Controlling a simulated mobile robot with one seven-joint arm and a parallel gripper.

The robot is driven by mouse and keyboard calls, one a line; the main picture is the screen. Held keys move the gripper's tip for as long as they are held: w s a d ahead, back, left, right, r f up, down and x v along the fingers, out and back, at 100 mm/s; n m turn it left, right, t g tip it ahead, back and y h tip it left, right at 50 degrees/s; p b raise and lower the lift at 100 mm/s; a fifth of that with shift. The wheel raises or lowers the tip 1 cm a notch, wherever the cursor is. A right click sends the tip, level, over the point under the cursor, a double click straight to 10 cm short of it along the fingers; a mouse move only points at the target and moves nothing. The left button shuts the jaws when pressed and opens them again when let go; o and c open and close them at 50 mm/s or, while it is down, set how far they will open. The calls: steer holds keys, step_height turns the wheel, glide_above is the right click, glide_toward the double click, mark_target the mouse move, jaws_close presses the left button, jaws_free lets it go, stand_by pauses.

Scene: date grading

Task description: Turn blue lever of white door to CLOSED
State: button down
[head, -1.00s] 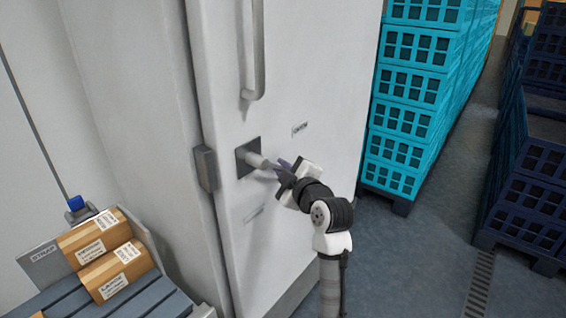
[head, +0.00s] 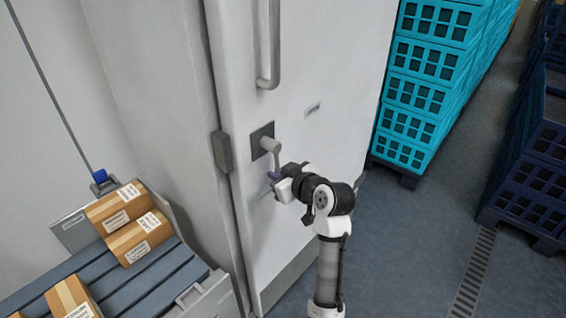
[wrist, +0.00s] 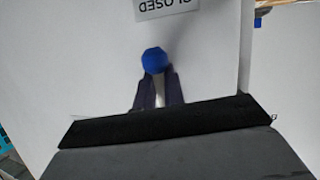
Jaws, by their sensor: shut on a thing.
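The white door (head: 330,60) fills the middle of the head view. Its lever (head: 271,146) sits on a dark square plate and points down, slightly right. My gripper (head: 275,177) is shut on the lever near its free end. In the wrist view the lever's blue tip (wrist: 154,60) sticks out beyond my gripper (wrist: 158,92), with the dark fingers on both sides of the shaft. A CLOSED label (wrist: 168,8), seen upside down, lies just past the blue tip. In the head view my gripper hides most of the blue tip.
A long grey pull handle (head: 272,50) is above the lever, and a grey block (head: 222,151) sits at the door's left edge. Cardboard boxes (head: 113,206) lie on a slatted conveyor (head: 85,268) at left. Turquoise crates (head: 428,55) and dark blue crates (head: 535,165) stand right.

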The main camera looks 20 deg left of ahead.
steer(key=shift+s+a+m+g+p, duration=0.2)
steer(key=shift+s+m+g+p, duration=0.2)
steer(key=shift+s+m+p, duration=0.1)
steer(key=c, duration=1.5)
jaws_free()
steer(key=b+v, duration=0.3)
steer(key=v, duration=1.1)
steer(key=shift+w+f, duration=0.15)
